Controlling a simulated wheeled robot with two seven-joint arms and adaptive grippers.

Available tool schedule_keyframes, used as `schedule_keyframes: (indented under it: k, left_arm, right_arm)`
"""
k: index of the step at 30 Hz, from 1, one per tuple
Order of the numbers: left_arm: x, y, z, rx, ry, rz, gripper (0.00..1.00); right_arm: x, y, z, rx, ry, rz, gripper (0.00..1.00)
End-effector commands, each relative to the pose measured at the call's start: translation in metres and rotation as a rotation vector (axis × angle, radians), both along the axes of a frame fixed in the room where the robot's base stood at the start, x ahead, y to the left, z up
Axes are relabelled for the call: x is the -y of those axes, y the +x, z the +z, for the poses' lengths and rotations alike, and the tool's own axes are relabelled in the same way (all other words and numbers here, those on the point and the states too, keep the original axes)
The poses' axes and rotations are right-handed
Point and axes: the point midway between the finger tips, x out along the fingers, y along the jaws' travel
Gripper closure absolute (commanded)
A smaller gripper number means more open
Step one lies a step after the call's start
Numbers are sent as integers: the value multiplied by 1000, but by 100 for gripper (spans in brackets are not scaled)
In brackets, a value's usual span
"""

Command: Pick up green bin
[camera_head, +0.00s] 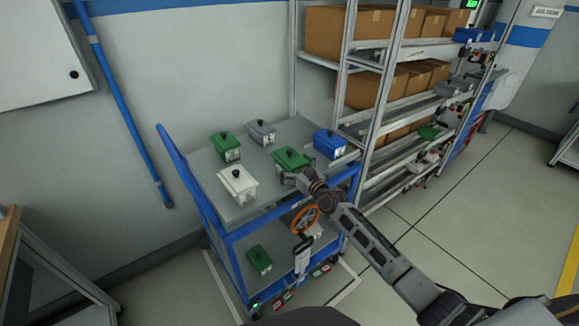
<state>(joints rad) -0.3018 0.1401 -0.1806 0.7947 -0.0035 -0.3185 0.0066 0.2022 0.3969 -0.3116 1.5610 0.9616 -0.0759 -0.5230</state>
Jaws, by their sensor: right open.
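A green bin (290,158) with a dark knob on its lid stands on the top deck of a blue cart (272,224). A second green bin (225,147) stands at the back left of the same deck. A third green bin (259,260) is on the cart's lower shelf. My right gripper (288,178) is open, at the near side of the first green bin. It is too small to tell whether it touches the bin. My left gripper is not in view.
A white bin (238,186), a grey bin (262,133) and a blue bin (329,144) share the top deck. A shelving rack (384,75) with brown boxes (331,32) stands close to the cart's right. Open floor (470,205) lies to the right.

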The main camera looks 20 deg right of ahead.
Motion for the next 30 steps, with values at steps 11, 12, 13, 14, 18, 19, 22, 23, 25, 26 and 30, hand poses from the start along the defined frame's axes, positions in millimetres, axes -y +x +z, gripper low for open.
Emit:
schedule_keyframes:
  k: [11, 12, 13, 14, 18, 19, 22, 23, 25, 26, 30]
  left_arm:
    - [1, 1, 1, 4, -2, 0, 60]
    - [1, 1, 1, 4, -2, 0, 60]
    - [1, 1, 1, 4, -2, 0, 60]
    - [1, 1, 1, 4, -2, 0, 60]
    - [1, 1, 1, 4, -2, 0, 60]
    - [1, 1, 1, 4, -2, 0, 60]
    - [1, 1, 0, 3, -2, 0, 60]
    - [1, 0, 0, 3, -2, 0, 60]
    - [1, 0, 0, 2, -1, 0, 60]
    - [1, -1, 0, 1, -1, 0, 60]
    - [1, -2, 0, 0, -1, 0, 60]
  right_arm:
    - [-1, 3, 0, -1, 0, 0, 0]
    - [-1, 3, 0, -1, 0, 0, 0]
    - [-1, 3, 0, -1, 0, 0, 0]
    - [-1, 3, 0, -1, -1, 0, 0]
    - [-1, 3, 0, -1, -1, 0, 3]
    - [-1, 3, 0, -1, -1, 0, 6]
    - [-1, 3, 0, -1, -1, 0, 19]
    - [-1, 3, 0, -1, -1, 0, 23]
    - [-1, 3, 0, -1, -1, 0, 32]
    - [-1, 3, 0, -1, -1, 0, 36]
    - [-1, 3, 0, 0, -1, 0, 44]
